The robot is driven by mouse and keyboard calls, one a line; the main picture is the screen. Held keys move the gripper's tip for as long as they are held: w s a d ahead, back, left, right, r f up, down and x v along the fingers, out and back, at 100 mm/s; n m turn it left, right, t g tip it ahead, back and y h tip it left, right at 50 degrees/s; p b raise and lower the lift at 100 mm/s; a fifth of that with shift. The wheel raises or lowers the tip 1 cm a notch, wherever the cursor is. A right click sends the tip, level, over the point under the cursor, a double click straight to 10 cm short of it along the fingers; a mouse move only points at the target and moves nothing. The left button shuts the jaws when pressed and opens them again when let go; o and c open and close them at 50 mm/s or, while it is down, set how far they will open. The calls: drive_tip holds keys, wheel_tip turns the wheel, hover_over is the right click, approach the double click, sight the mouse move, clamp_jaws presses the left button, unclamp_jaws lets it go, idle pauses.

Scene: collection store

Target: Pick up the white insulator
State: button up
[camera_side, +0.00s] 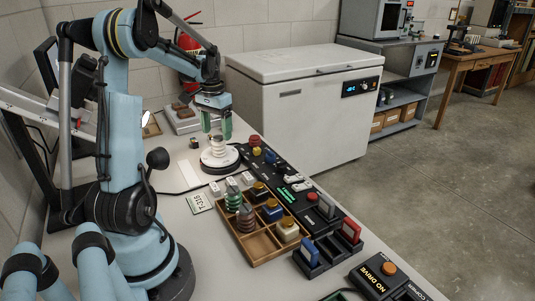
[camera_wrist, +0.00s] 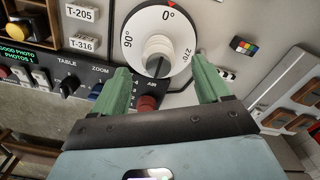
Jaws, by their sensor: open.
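The white insulator (camera_side: 217,149) stands upright on the round turntable (camera_side: 232,162). In the wrist view, the insulator (camera_wrist: 157,48) is seen from above near the middle of the white dial (camera_wrist: 137,22) marked in degrees. My gripper (camera_side: 217,134) hangs over the turntable with its green fingers pointing down. The gripper (camera_wrist: 160,66) is open in the wrist view, with one finger on each side of the insulator's line and nothing held. The tips look just above or beside the insulator's top; I cannot tell the exact height.
A wooden tray (camera_side: 268,257) with several coloured insulators stands in front of the turntable. A black control panel (camera_side: 292,181) runs along the bench's right side.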

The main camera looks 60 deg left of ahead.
sight(218, 137)
drive_tip(key=shift+w+f, duration=0.1)
drive_tip(key=shift+f, duration=2.3)
drive_tip(key=c, duration=1.3)
drive_tip(key=shift+o, duration=0.2)
drive_tip(key=shift+r, duration=0.1)
drive_tip(key=shift+r, duration=0.1)
